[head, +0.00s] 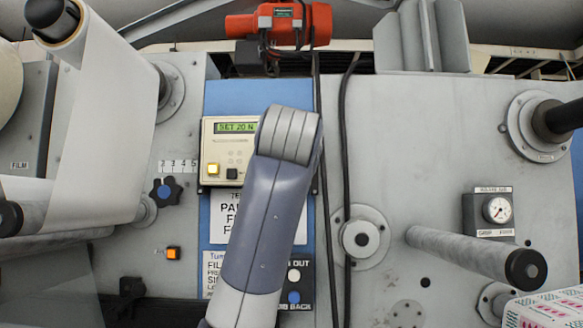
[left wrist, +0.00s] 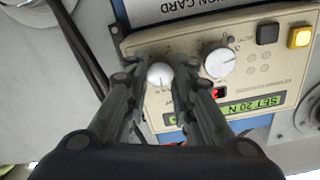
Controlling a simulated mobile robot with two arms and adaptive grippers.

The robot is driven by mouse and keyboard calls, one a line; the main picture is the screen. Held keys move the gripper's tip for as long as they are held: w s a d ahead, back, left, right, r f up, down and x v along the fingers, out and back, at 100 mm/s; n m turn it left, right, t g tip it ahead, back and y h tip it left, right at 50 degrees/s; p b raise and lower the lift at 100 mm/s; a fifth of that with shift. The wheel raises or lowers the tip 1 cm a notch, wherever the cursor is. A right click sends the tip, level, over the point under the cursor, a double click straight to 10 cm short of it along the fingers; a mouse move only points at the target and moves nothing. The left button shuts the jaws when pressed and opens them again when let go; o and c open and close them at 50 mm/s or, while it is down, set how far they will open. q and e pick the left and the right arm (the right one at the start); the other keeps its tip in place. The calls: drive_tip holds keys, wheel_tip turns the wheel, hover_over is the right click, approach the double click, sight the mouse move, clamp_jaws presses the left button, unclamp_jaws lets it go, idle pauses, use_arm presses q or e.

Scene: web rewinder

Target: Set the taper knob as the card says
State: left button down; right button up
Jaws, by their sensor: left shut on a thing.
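The cream tension controller (head: 225,150) is on the blue panel, its green display reading "SET 20 N"; it also shows upside down in the left wrist view (left wrist: 262,82). In that view my left gripper (left wrist: 160,62) has its two fingers on either side of a small white knob (left wrist: 160,76) and is shut on it. A larger white dial (left wrist: 219,60) sits beside it, apart from the fingers. No label on the held knob is readable. My arm hides the gripper and both knobs in the head view. A white card (head: 226,217) below the controller is partly hidden. My right gripper is out of view.
A lit yellow button (left wrist: 299,37) and a black button (left wrist: 267,33) are on the controller. Black cables (head: 344,120) hang to its right. A dark star-shaped knob (head: 165,192) is at its left. A grey roller (head: 465,252) sticks out at the right.

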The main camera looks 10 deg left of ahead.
use_arm(q)
drive_tip(key=shift+r+m+b, duration=0.15)
drive_tip(key=shift+m+b, duration=0.15)
drive_tip(key=shift+m, duration=3.85)
drive_tip(key=shift+r+m+b, duration=0.1)
drive_tip(key=shift+m+b, duration=0.15)
drive_tip(key=shift+m, duration=3.9)
drive_tip(key=c, duration=1.6)
unclamp_jaws()
drive_tip(key=shift+w+d+f, duration=0.1)
drive_tip(key=shift+w+f, duration=0.15)
